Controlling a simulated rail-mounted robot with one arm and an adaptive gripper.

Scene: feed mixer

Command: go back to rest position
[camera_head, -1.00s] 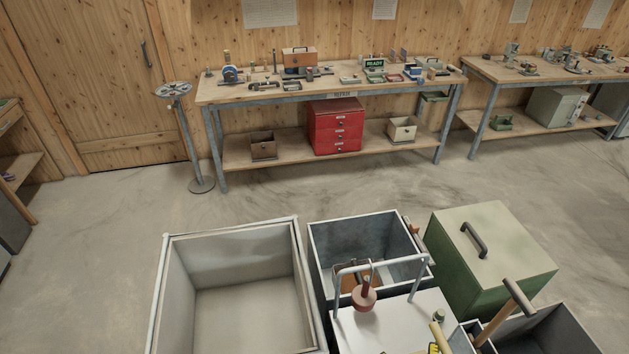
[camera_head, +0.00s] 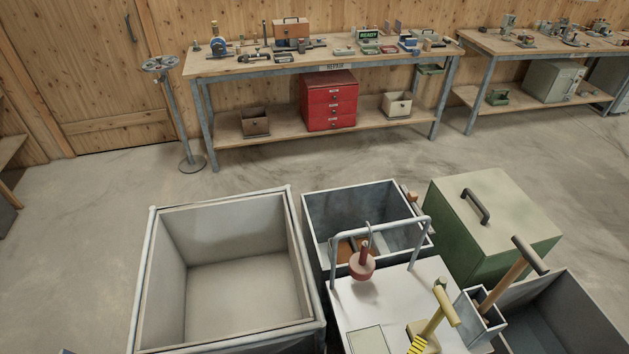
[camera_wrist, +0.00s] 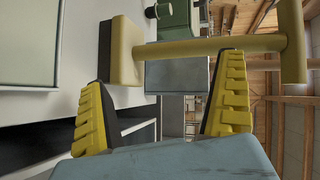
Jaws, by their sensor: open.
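My gripper (camera_wrist: 165,95) shows in the wrist view with its two ribbed yellow fingers spread wide apart. Nothing is held between them. A yellow T-handled tool (camera_wrist: 200,47) lies across the picture just beyond the fingertips. The right finger's tip overlaps its shaft in the picture, and I cannot tell whether they touch. In the head view the same yellow tool (camera_head: 440,302) stands tilted at the front, by the white table top.
In the head view a large empty bin (camera_head: 240,275), a smaller grey bin (camera_head: 325,215) and a green lidded box (camera_head: 500,225) stand close together. A hook frame (camera_head: 390,226) holds a red weight (camera_head: 362,266). A workbench (camera_head: 270,66) stands behind open floor.

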